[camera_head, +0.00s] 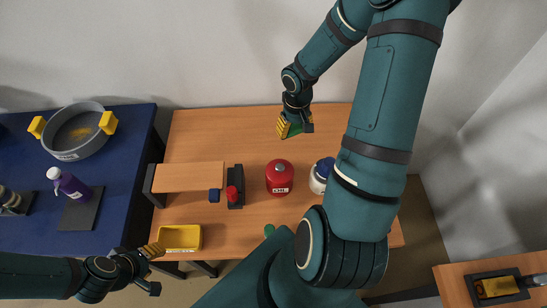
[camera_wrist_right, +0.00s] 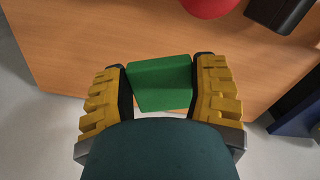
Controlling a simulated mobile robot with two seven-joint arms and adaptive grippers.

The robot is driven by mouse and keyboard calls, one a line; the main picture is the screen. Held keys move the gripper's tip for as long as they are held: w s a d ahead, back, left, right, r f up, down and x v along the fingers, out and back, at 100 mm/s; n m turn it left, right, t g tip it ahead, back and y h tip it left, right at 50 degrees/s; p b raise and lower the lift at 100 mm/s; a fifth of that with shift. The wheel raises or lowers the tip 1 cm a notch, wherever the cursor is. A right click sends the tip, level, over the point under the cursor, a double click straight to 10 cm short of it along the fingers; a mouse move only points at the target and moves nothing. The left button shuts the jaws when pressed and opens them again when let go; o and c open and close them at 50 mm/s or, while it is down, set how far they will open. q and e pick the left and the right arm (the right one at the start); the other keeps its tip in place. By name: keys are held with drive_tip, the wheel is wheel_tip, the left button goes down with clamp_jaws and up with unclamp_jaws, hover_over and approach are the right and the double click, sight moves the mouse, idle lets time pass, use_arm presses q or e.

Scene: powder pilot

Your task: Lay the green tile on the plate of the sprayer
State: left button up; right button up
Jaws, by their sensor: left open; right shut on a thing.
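The green tile (camera_wrist_right: 160,82) is between the yellow fingers of my right gripper (camera_wrist_right: 161,88), which is shut on it. In the head view my right gripper (camera_head: 294,125) holds the tile over the far part of the wooden table; only a little green shows there. My left gripper (camera_head: 153,262) is open and empty at the near left table edge, beside a yellow tray. A purple bottle with a white cap (camera_head: 69,185) stands by a dark flat plate (camera_head: 80,212) on the blue table; this looks like the sprayer, but I cannot be sure.
A grey pan (camera_head: 79,148) is on the blue table. My right arm hides the table's right side.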

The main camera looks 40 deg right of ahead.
drive_tip(key=shift+w+d+f, duration=0.1)
drive_tip(key=shift+f, duration=0.05)
drive_tip(key=b, duration=0.3)
hover_over(291, 160)
drive_tip(key=f, duration=0.8)
drive_tip(key=a+f, duration=0.1)
drive_tip(key=f, duration=0.4)
drive_tip(key=shift+s, duration=0.3)
drive_tip(key=shift+f+b, duration=0.9)
drive_tip(key=shift+f, duration=1.45)
drive_tip(key=shift+f, duration=0.1)
drive_tip(key=o, duration=1.2)
